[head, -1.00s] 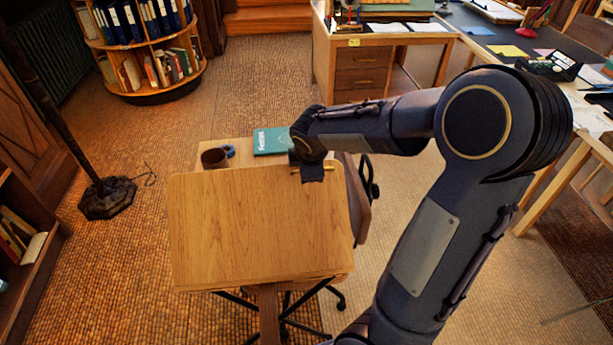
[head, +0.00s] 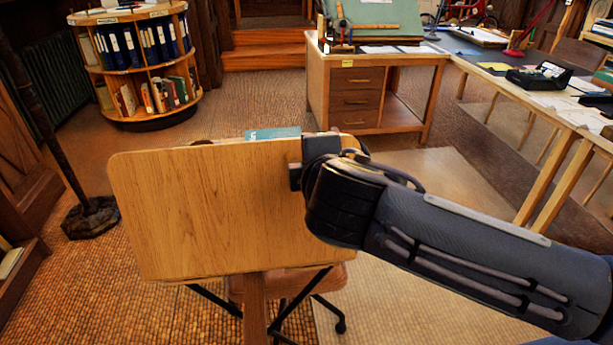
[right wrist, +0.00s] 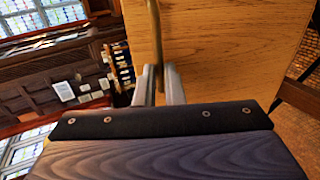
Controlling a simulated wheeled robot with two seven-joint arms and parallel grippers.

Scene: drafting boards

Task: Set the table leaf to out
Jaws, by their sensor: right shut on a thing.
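The table leaf (head: 215,210) is a light wooden panel in the middle of the head view, tilted up with its broad face toward me. It hides most of the table behind it. In the right wrist view the leaf (right wrist: 225,50) fills the upper right, with a brass bar handle (right wrist: 155,30) in front of it. My right gripper (right wrist: 158,85) is shut on this handle, its two fingers on either side of the bar. In the head view my right gripper (head: 297,175) is at the leaf's right edge, and the hand hides the handle. My left gripper is not in view.
A teal book (head: 272,134) shows just above the leaf's far edge. A chair seat (head: 290,283) and dark legs are below the leaf. A wooden desk (head: 357,95) stands behind, a long table (head: 560,125) at right, a round bookcase (head: 145,105) at back left.

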